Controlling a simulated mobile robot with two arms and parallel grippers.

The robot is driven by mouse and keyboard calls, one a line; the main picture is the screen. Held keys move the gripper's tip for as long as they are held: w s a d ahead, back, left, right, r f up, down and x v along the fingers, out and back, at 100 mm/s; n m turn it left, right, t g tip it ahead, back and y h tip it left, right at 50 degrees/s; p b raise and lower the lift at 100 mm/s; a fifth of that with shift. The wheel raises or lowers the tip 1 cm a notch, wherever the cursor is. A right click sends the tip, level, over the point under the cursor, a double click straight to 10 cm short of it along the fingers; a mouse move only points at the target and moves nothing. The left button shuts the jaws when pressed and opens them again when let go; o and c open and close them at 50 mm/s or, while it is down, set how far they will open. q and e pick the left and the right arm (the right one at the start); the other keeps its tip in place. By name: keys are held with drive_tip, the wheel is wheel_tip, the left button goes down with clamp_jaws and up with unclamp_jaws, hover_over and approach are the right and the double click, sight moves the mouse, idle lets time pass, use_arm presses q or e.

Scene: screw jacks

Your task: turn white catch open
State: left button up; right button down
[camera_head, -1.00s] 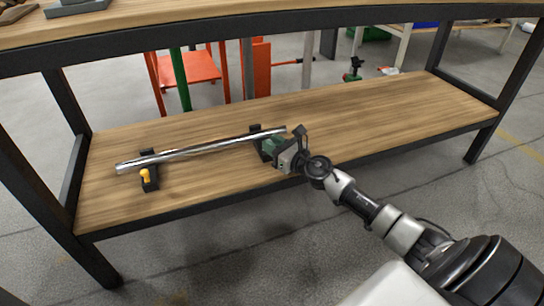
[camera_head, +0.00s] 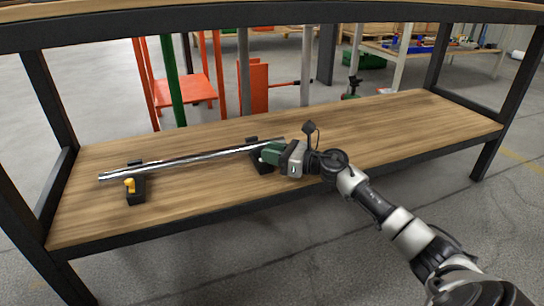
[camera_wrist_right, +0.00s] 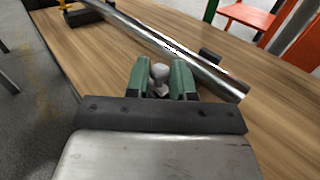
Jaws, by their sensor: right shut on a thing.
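The white catch (camera_wrist_right: 159,78) shows as a pale rounded knob between the green fingers of my right gripper (camera_wrist_right: 160,80) in the right wrist view. The fingers are shut on it. In the head view my right gripper (camera_head: 268,154) is at the right end of a shiny metal bar (camera_head: 190,161) and hides the catch. The bar lies across two dark holders on the wooden lower shelf. A yellow catch (camera_head: 130,185) sits at the left holder (camera_head: 137,196). My left gripper is not in view.
The wooden shelf (camera_head: 400,125) is clear to the right of my gripper. A dark front edge (camera_head: 150,232) and shelf legs frame it. The upper shelf (camera_head: 250,14) passes overhead. Orange and green stands (camera_head: 172,80) are behind.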

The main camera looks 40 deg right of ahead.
drive_tip(key=c, duration=1)
unclamp_jaws()
drive_tip(key=p+v, duration=0.5)
drive_tip(key=v, duration=0.5)
drive_tip(key=shift+s+d, duration=0.2)
drive_tip(key=shift+s, duration=0.1)
